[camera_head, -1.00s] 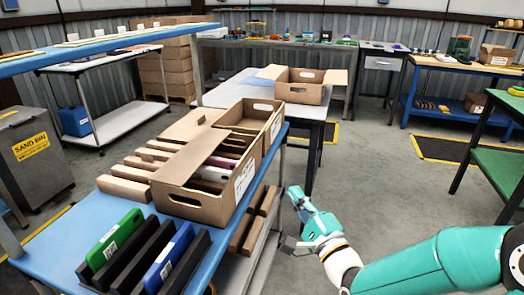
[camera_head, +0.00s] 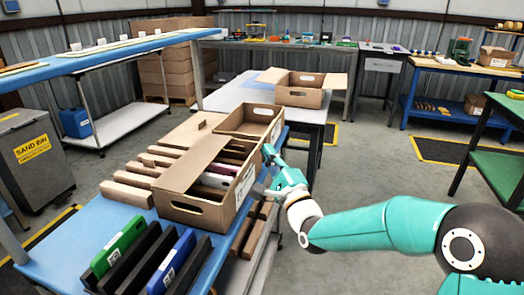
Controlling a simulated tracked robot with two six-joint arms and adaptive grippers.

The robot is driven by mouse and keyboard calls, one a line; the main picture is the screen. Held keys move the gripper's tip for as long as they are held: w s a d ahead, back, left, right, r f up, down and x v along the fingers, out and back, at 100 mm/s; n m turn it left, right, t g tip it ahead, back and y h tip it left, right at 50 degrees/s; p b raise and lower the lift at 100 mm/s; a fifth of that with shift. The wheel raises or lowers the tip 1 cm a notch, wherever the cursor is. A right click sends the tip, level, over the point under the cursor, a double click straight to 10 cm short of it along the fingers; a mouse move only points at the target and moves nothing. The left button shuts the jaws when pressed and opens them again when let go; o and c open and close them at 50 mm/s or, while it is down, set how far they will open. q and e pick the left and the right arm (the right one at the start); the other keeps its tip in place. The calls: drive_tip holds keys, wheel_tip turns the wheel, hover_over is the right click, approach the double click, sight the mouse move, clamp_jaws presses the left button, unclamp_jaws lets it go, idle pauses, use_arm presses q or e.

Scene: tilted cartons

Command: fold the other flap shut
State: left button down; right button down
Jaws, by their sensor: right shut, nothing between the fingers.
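The near brown carton (camera_head: 196,212) sits on the blue bench. One long flap (camera_head: 190,165) slants over its left part; its exact angle is hard to judge. The right part of the top is open, showing dark red, pink and white items (camera_head: 216,180) inside. I cannot make out a separate flap along its right side, where a white label (camera_head: 245,185) shows. My right gripper (camera_head: 270,163) is shut and empty, just right of the carton's right wall near rim height. I cannot tell whether it touches the wall. My left gripper is not in view.
A second open carton (camera_head: 276,132) stands directly behind. Brown blocks (camera_head: 128,192) lie left, and green and blue cases (camera_head: 117,245) stand in a black rack in front. Another open carton (camera_head: 300,97) is on the far table.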

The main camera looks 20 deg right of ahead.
drive_tip(key=shift+w+a+r, duration=0.1)
drive_tip(key=shift+w+a, duration=0.1)
drive_tip(key=shift+a, duration=0.1)
